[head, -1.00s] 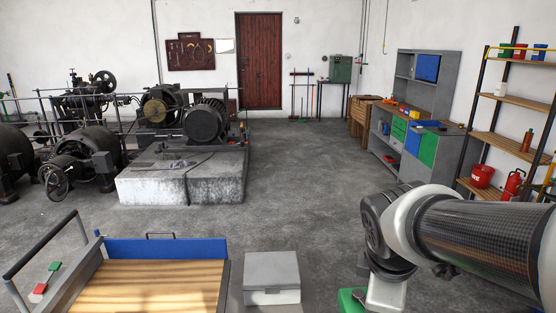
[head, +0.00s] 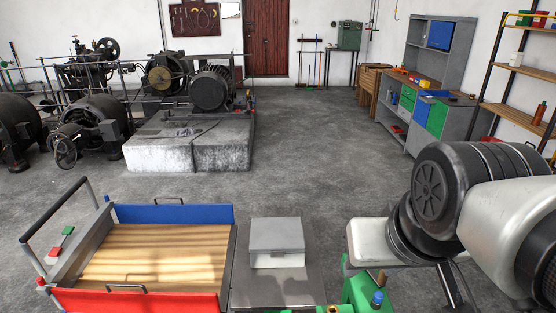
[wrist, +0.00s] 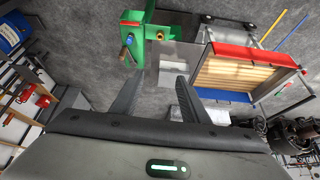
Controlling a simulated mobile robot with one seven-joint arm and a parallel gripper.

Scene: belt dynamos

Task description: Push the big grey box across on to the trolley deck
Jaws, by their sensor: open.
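The big grey box (head: 276,236) sits on a flat grey metal top (head: 300,288), just right of the trolley. The trolley's wooden deck (head: 160,255) is bare, and the box is apart from it.
The trolley has a blue side board (head: 172,214) at the back, a red one (head: 135,302) in front and a handle at the left. A green fixture (head: 368,296) with a blue knob stands right of the metal top. Open floor lies behind.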

